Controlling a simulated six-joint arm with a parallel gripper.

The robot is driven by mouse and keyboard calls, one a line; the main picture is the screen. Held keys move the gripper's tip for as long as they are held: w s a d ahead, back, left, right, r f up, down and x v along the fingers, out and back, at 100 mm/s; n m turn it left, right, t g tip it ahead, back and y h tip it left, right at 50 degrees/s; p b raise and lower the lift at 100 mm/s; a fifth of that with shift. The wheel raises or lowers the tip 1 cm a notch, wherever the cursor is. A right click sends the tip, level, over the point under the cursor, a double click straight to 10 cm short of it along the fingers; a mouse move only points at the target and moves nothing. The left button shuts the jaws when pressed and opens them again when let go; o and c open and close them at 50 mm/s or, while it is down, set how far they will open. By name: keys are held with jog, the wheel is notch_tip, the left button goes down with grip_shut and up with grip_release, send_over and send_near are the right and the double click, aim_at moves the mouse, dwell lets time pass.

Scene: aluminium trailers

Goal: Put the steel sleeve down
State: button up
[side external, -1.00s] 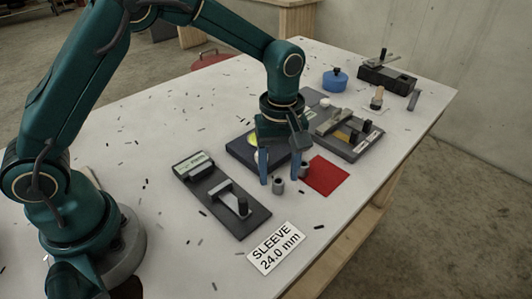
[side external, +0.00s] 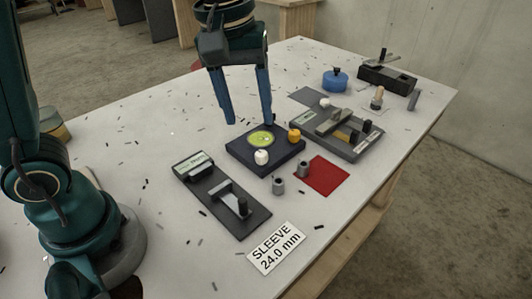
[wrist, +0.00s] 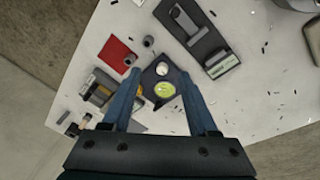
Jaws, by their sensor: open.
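One grey steel sleeve (side external: 278,186) stands upright on the white table, left of the red mat (side external: 325,177). A second grey steel sleeve (side external: 303,169) stands at the left edge of the red mat. In the wrist view the sleeve off the mat (wrist: 148,41) and the sleeve at the mat's edge (wrist: 130,60) both show. I cannot tell from these frames which sleeve was handled. My gripper (side external: 248,118) is open and empty, raised above and behind the dark block, apart from both sleeves. Its fingers also show in the wrist view (wrist: 162,74).
A dark block (side external: 240,152) carries a yellow-green dial, a white knob and an orange knob. A gauge plate (side external: 190,178) and a label card (side external: 275,248) lie in front. A grey fixture (side external: 350,146) and a blue pot (side external: 335,80) stand behind. Small dark chips litter the table.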

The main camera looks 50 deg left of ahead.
jog(key=s+a+f+m+t, duration=0.1)
jog(key=s+a+m+t, duration=0.2)
jog(key=s+m, duration=0.4)
jog(key=s+a, duration=0.1)
jog(key=s, duration=0.3)
jog(key=shift+f+m+t, duration=0.3)
jog(key=shift+f+t, duration=0.05)
jog(key=shift+t, duration=0.05)
jog(key=shift+s, duration=0.1)
dwell(0.4)
